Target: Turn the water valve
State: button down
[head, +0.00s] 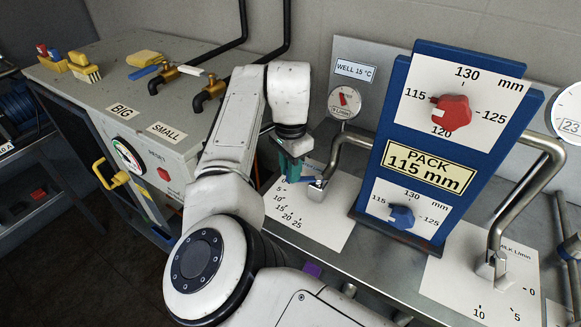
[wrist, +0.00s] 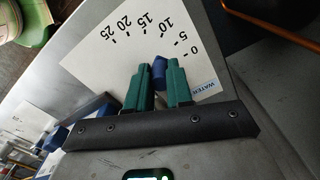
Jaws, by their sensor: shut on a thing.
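The water valve has a white plate (head: 318,222) with a scale from 0 to 25, and the plate (wrist: 130,50) also fills the upper middle of the wrist view, labelled WATER. The valve's blue handle (wrist: 159,66) stands by the 0 and 5 end of the scale. My gripper (head: 290,170) has green fingers and is over the upper left of the plate. In the wrist view the fingers (wrist: 159,74) are shut on the blue handle, one on each side. The handle is mostly hidden in the head view, and I cannot tell its exact setting.
A round gauge (head: 344,101) marked l/min hangs behind the plate. A steel pipe (head: 345,150) rises just right of my gripper. The blue PACK board (head: 395,125) carries a red knob (head: 452,112) and a blue knob (head: 401,216). Brass taps (head: 208,92) project at left.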

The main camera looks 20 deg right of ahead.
jog(key=shift+w+d+m+p, duration=0.3)
jog(key=shift+w+m, duration=0.15)
jog(key=shift+m, duration=0.35)
jog(key=shift+w+d+m+p, duration=0.15)
jog(key=shift+w+m+p, duration=0.2)
jog(key=shift+m, duration=0.45)
jog(key=c, duration=1)
grip_release()
notch_tip(320, 180, up, 11)
jog(key=shift+f+b, duration=0.1)
jog(key=shift+b, duration=0.4)
